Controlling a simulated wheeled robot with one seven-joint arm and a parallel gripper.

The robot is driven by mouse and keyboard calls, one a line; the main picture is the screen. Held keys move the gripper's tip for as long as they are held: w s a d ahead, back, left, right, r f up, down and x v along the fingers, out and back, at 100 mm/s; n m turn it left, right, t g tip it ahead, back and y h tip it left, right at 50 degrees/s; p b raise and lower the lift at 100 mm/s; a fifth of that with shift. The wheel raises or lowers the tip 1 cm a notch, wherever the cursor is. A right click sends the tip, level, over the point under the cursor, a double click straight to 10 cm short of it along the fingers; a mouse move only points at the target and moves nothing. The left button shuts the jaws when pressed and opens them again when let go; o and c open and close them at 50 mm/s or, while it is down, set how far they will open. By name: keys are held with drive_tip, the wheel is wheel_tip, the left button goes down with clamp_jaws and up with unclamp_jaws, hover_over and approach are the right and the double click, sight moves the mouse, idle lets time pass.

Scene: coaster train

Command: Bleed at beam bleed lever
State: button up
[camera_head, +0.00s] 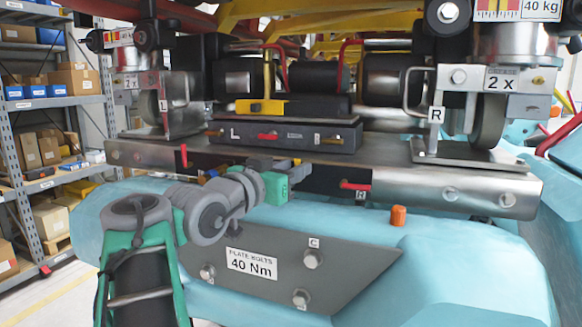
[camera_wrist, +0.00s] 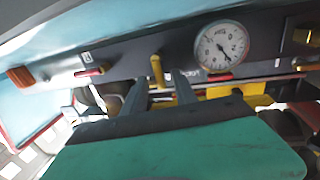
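In the wrist view, a yellow lever (camera_wrist: 157,70) stands on a dark panel, in line with the gap between my fingers. My gripper (camera_wrist: 162,82) is open, with its two dark fingers apart; I cannot tell whether they touch the lever. A red lever (camera_wrist: 92,71) and another red handle (camera_wrist: 218,77) flank it. I cannot read which lever is the bleed lever.
A round pressure gauge (camera_wrist: 224,45) is right of the yellow lever. An orange cap (camera_head: 398,215) stands on the turquoise body. Wheel units (camera_head: 488,120) and a dark L-marked box (camera_head: 285,136) sit above the beam.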

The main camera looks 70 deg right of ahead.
clamp_jaws()
idle(0.4)
